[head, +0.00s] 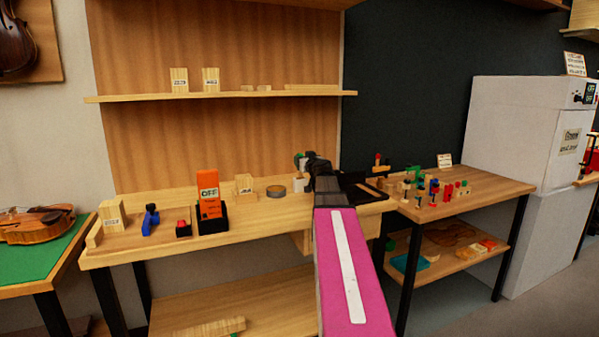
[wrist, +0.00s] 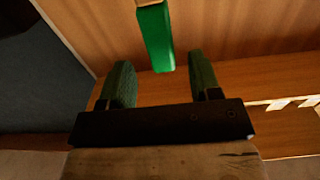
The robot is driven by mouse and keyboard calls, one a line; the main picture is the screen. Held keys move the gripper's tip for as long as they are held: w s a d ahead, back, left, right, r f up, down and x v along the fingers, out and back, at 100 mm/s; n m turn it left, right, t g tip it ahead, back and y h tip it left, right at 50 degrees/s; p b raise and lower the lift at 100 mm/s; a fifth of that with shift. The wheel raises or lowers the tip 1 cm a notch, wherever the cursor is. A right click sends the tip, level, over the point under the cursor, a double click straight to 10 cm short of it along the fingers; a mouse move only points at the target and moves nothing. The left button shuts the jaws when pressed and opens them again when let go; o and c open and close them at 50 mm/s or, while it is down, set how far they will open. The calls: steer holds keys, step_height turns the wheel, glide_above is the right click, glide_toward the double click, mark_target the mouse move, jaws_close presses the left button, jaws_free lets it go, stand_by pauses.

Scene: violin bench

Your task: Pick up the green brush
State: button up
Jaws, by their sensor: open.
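The green brush (wrist: 156,38) shows in the wrist view at top centre, as a bright green block-like part with a tan part above it, cut by the picture's edge. My gripper (wrist: 161,62) is open, with dark green finger pads on either side. The brush's lower end reaches to about the fingertips, between them in the picture, with a gap to each; I cannot tell its depth. In the head view my gripper (head: 308,163) is over the right part of the wooden bench, and my arm hides some of what is behind. A small green patch there is too small to identify.
The wooden bench (head: 150,250) carries an orange OFF box (head: 209,190), a round tin (head: 276,191) and small blocks. A shelf (head: 130,98) runs above. A side table (head: 480,195) with several small coloured pieces and a white cabinet (head: 510,130) stand right.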

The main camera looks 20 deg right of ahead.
steer(key=w, duration=0.5)
steer(key=shift+w+a, duration=0.2)
steer(key=shift+w, duration=0.1)
steer(key=c, duration=1)
